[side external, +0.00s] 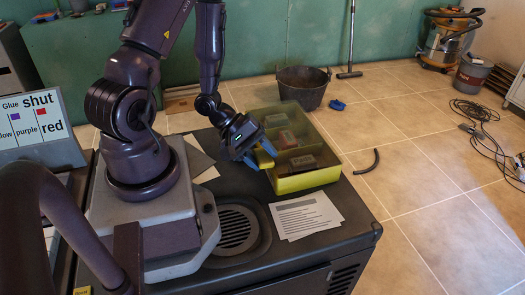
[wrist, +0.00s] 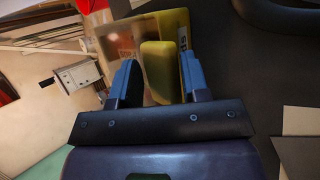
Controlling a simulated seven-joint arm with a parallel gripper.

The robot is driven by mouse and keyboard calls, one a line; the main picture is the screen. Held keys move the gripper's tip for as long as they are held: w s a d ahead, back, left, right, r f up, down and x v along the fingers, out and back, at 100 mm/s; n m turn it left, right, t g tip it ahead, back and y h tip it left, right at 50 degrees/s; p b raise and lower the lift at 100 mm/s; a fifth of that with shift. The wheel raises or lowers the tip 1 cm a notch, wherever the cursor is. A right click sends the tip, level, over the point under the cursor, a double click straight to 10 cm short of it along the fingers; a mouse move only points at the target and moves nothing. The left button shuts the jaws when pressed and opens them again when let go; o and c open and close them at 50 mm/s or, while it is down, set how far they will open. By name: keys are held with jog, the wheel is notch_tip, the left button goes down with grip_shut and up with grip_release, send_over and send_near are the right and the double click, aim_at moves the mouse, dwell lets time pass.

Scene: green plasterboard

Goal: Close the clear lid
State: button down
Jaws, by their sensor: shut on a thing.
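A yellow box (side external: 308,181) with several compartments stands on the dark worktop, with small items inside. Its walls look tinted and see-through in places; I cannot make out the clear lid apart from the box or tell how it stands. My gripper (side external: 255,150) is at the box's left side, pointing down and right. A yellow block-like piece (side external: 264,160) is at its fingertips. In the wrist view, the piece (wrist: 157,72) is between the two blue fingers of my gripper (wrist: 158,62), with the box (wrist: 181,30) behind it. Whether the piece belongs to the box is unclear.
Printed sheets (side external: 305,215) lie in front of the box, and a round grille (side external: 238,228) is set in the worktop to the left of them. A sign (side external: 35,120) stands at far left. A black bucket (side external: 303,86) stands on the floor behind.

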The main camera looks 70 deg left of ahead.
jog(key=shift+f, duration=0.15)
jog(key=c, duration=1.1)
grip_release()
